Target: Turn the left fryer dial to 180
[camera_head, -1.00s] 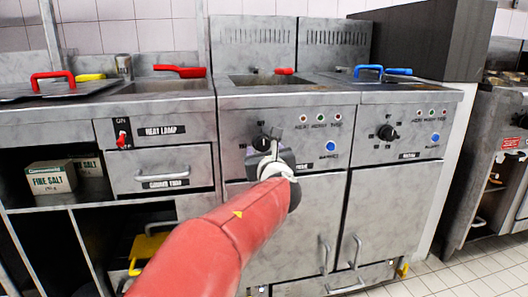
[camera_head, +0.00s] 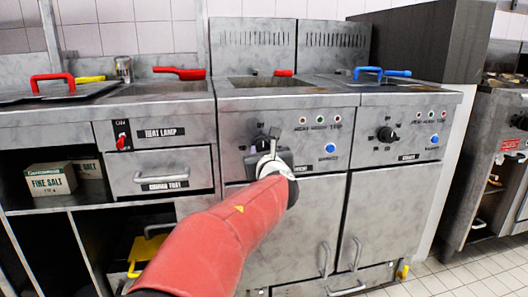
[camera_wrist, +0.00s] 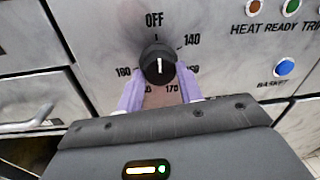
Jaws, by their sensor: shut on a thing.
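The left fryer dial (camera_head: 262,144) is a black round knob on the left fryer's grey front panel, partly covered by my gripper in the head view. In the wrist view the dial (camera_wrist: 158,61) has a short white line standing about upright in the picture, roughly in line with OFF above. The 140 mark is at upper right; lower marks are partly hidden by the fingers and knob, and the left one is too blurred to read surely. My gripper (camera_wrist: 160,90) is shut on the dial, with its pale purple fingers on either side of the knob's lower part.
A blue basket button (camera_head: 330,148) and small indicator lamps (camera_head: 320,119) are to the right of the dial. The right fryer's dial (camera_head: 386,134) is further right. A heat lamp switch (camera_head: 122,135) and drawer (camera_head: 160,171) are to the left.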

